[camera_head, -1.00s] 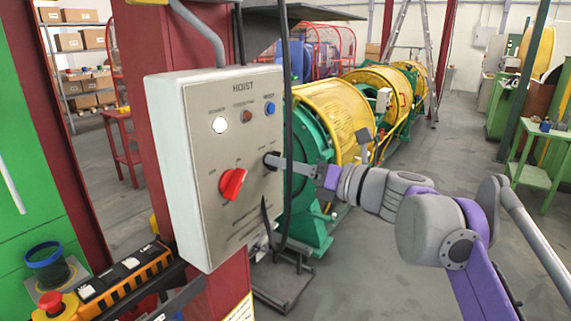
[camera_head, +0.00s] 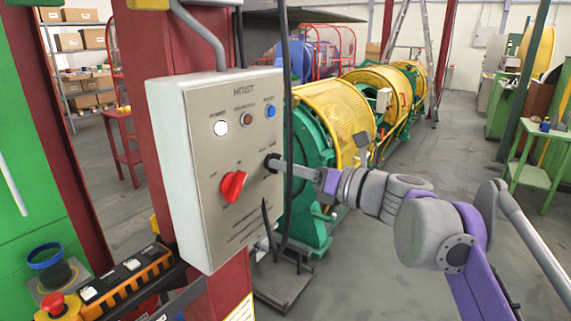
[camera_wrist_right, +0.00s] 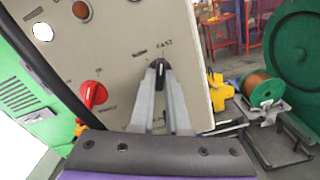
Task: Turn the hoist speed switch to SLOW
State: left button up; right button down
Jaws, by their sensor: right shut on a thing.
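The grey hoist control box (camera_head: 205,160) hangs on a red column. Its small black speed switch (camera_head: 269,162) is at the right side of the panel. In the right wrist view the black switch knob (camera_wrist_right: 157,66) is below the labels SLOW and FAST. My right gripper (camera_head: 278,163) reaches in from the right with its fingers closed around the knob; the gripper also shows in the wrist view (camera_wrist_right: 159,74). The fingers partly cover the knob, so I cannot tell exactly where it points. My left gripper is not in view.
A red rotary knob (camera_head: 233,186), a white lamp (camera_head: 221,128) and a blue button (camera_head: 271,111) are on the same panel. A black cable (camera_head: 288,130) hangs beside the box near my right fingers. The yellow and green strander (camera_head: 335,115) stands behind.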

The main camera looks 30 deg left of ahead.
jog(key=n+p, duration=0.6)
jog(key=n, duration=0.4)
jog(key=shift+n, duration=0.4)
jog(key=shift+p, duration=0.3)
jog(key=c, duration=0.9)
grip_release()
